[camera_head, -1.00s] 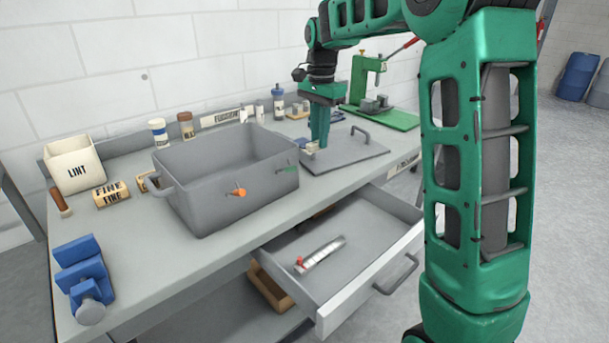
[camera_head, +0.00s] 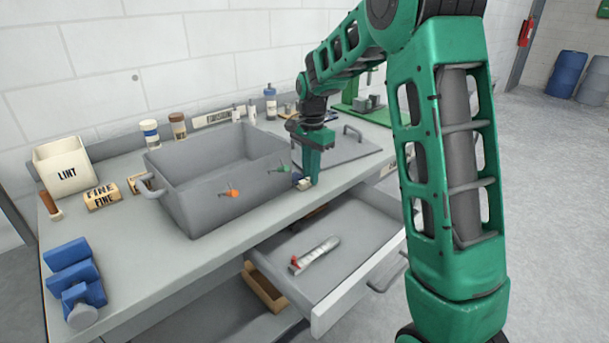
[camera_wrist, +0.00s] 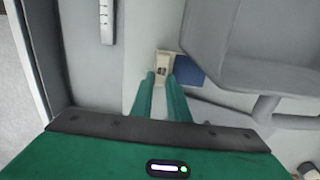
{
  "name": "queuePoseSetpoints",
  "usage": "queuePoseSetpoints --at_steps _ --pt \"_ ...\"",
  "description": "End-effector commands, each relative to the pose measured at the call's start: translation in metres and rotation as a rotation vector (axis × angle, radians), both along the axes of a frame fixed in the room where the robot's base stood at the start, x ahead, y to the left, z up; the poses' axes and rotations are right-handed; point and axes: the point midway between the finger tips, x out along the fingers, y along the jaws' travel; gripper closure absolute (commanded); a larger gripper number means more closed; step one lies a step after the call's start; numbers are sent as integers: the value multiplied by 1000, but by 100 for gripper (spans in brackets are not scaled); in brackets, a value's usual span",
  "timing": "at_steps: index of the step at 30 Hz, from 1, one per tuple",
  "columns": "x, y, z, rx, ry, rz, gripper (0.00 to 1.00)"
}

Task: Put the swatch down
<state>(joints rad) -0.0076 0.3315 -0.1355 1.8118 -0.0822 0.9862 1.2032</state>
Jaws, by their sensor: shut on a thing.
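The swatch is a dark blue square (camera_wrist: 189,69) joined to a beige block (camera_wrist: 163,62) in the wrist view. In the head view the beige block (camera_head: 305,184) shows at the tips of my gripper (camera_head: 306,179), and only a sliver of blue shows beside it. My gripper (camera_wrist: 162,76) is shut on the beige part, with the blue part sticking out to the right in the wrist view. It points down, low over the bench's front strip, just right of the grey tub. I cannot tell whether the swatch touches the bench.
The grey tub (camera_head: 190,205), with orange and green knobs, stands close to the left. A grey lid (camera_head: 345,147) with a handle lies behind my gripper. A green press (camera_head: 365,110) stands at the back.

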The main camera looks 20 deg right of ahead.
Motion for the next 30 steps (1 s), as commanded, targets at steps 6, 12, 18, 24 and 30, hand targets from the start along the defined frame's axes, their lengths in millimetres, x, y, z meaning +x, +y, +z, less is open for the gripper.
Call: queuePoseSetpoints --at_steps 6,12,18,24,30 --pt "0 -1 -1 0 0 -1 100" --pt "0 -1 -2 0 0 -2 66" --pt "0 -2 -1 0 0 -2 66" --pt "1 -2 17 0 -3 -3 66" --pt "1 -2 55 0 -5 -3 66"
